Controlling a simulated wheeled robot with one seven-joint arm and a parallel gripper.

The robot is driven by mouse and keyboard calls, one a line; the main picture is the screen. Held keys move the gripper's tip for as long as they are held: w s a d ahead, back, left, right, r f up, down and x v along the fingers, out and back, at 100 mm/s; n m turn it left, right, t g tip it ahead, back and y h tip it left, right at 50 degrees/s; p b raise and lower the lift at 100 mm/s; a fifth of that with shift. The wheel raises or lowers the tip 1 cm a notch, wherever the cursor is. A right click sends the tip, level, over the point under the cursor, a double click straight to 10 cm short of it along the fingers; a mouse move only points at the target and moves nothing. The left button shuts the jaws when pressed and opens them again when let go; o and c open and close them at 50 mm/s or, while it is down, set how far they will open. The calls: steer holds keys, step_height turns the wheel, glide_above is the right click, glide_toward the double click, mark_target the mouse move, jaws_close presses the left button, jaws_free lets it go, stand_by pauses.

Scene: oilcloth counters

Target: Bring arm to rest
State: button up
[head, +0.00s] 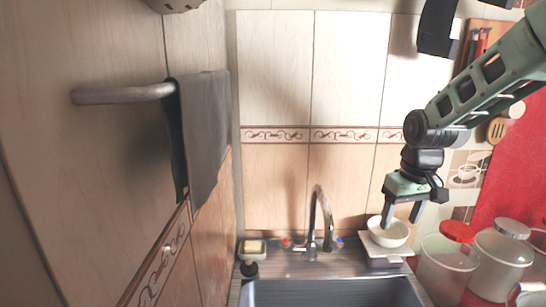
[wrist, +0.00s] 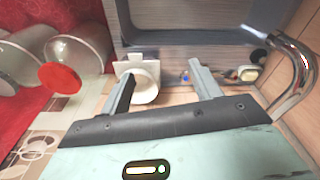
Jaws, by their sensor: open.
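My gripper (head: 402,214) is open at the right of the head view, pointing down, with its fingers at the white bowl (head: 388,234). In the head view one finger overlaps the bowl; I cannot tell whether it touches. In the wrist view my gripper (wrist: 162,76) shows two spread fingers with nothing held between them. The bowl (wrist: 145,88) shows there beside the left finger, partly hidden by it. The bowl sits on a pale square stand (head: 400,252) at the back of the counter. My arm reaches in from the upper right.
A sink (head: 330,292) and a curved tap (head: 318,205) are left of the gripper. Glass jars, one with a red lid (head: 458,231), stand close on the right. A dark towel (head: 205,130) hangs from a rail at left. A soap dish (head: 252,248) is by the sink.

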steer(key=s+d+f+m+t, duration=0.1)
steer(key=s+d, duration=0.1)
steer(key=s, duration=0.6)
steer(key=s+d+f+m, duration=0.2)
steer(key=s, duration=0.6)
steer(key=s+a+r+n+g, duration=0.1)
steer(key=s+a+n, duration=0.3)
steer(key=s+a, duration=0.3)
steer(key=s+a+r+n+g, duration=0.1)
steer(key=s+a+n, duration=0.3)
steer(key=s+a, duration=0.3)
steer(key=a, duration=0.4)
steer(key=shift+a, duration=0.25)
steer(key=shift+r, duration=0.1)
